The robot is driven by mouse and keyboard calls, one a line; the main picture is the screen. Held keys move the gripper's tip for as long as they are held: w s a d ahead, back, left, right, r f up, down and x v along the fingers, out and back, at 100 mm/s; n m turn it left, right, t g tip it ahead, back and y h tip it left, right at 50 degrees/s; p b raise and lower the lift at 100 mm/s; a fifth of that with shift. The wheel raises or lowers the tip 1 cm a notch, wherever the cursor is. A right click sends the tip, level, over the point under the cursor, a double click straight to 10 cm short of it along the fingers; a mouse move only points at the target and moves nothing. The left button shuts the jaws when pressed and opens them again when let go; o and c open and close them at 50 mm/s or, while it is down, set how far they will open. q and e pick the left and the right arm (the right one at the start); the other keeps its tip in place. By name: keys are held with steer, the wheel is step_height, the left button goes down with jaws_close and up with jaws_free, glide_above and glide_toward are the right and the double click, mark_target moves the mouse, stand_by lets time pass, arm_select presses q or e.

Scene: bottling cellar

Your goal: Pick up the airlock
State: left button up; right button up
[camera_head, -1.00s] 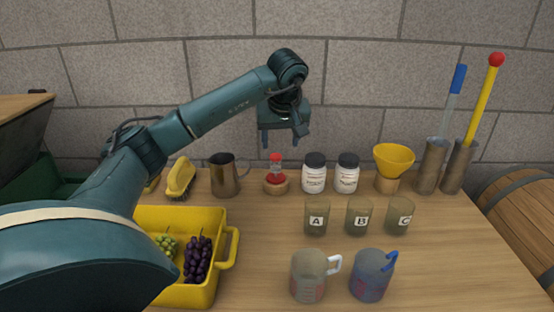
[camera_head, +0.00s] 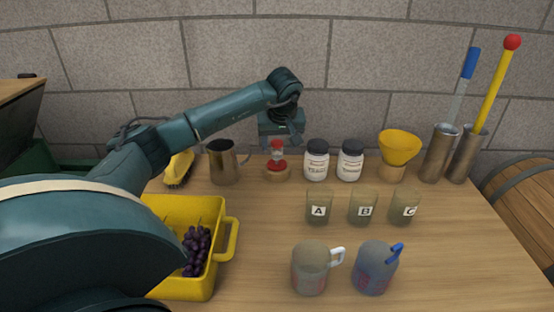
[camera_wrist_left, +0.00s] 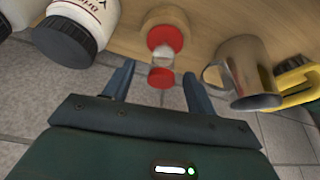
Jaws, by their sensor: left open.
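The airlock (camera_head: 277,160) is a small clear piece with a red cap and red base. It stands upright on a round wooden stand (camera_head: 277,174) near the back of the table. In the left wrist view the airlock (camera_wrist_left: 163,58) lies between and just beyond the fingers. My left gripper (camera_head: 281,146) is open, pointing down, with its fingers around the upper part of the airlock; the wrist view shows its fingers (camera_wrist_left: 160,84) apart on both sides of the red cap, with gaps. My right gripper is not in view.
A metal jug (camera_head: 223,164) stands left of the airlock, and a white jar with a dark lid (camera_head: 317,162) stands close on its right. A yellow crate (camera_head: 228,240) with grapes, labelled cups and measuring jugs are nearer. The mid-table is partly clear.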

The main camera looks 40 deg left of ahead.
mark_target(277, 158)
arm_select(q)
steer(key=shift+x, duration=1.95)
steer(key=shift+s, duration=0.2)
steer(key=shift+c, duration=0.5)
steer(key=c, duration=1)
steer(key=shift+o, duration=0.2)
